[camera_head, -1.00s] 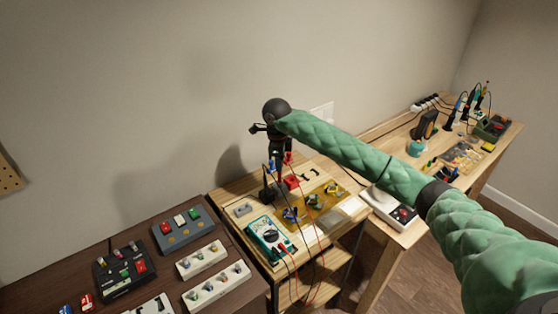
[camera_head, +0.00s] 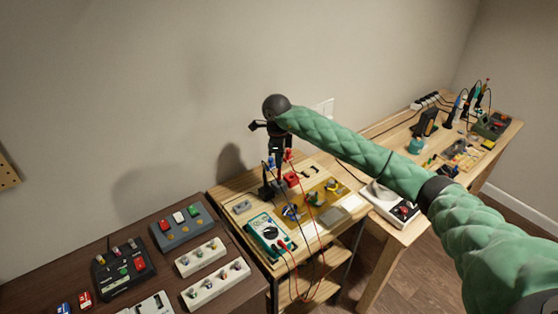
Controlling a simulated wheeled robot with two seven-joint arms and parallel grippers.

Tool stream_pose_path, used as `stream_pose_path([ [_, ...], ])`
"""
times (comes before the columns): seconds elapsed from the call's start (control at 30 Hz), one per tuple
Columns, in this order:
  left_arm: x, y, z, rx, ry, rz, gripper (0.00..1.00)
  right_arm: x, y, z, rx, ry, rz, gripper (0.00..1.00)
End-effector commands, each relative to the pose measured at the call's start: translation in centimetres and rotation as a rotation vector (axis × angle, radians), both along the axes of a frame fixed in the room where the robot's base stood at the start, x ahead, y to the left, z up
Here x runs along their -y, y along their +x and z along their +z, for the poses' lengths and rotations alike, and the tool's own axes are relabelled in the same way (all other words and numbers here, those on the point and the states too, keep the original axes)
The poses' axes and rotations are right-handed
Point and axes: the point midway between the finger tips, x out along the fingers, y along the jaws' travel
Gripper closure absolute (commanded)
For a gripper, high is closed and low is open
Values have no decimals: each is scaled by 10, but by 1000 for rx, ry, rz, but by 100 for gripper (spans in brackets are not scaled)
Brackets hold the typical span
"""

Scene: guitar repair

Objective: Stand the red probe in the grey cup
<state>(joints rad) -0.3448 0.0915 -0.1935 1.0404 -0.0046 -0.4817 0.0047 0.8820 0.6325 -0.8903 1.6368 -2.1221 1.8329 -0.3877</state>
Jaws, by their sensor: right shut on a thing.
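My right gripper (camera_head: 281,151) hangs point-down from the end of my green arm, above the back of the small wooden bench. It is shut on the red probe (camera_head: 288,156), which shows as a small red piece at the fingers with a red lead running down from it. A dark upright holder (camera_head: 266,190) stands below and a little left of the gripper, with a blue piece above it. I cannot make out the grey cup for certain; it may be this dark shape or be hidden. The teal multimeter (camera_head: 268,236) lies in front. My left gripper is out of view.
Red and black leads hang over the bench's front edge. A red block (camera_head: 291,179) and a yellow board (camera_head: 318,198) with parts lie close by. A dark table (camera_head: 150,222) with pedals is at left; a longer workbench is at right, partly behind my arm.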

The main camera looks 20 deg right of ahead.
Motion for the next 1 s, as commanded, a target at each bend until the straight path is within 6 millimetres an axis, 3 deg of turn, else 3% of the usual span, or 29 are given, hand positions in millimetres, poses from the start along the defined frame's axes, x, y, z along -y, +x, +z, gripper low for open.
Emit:
stream_pose_path([
  [1.0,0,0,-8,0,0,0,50,-1,0,0,0,0,0,100],
])
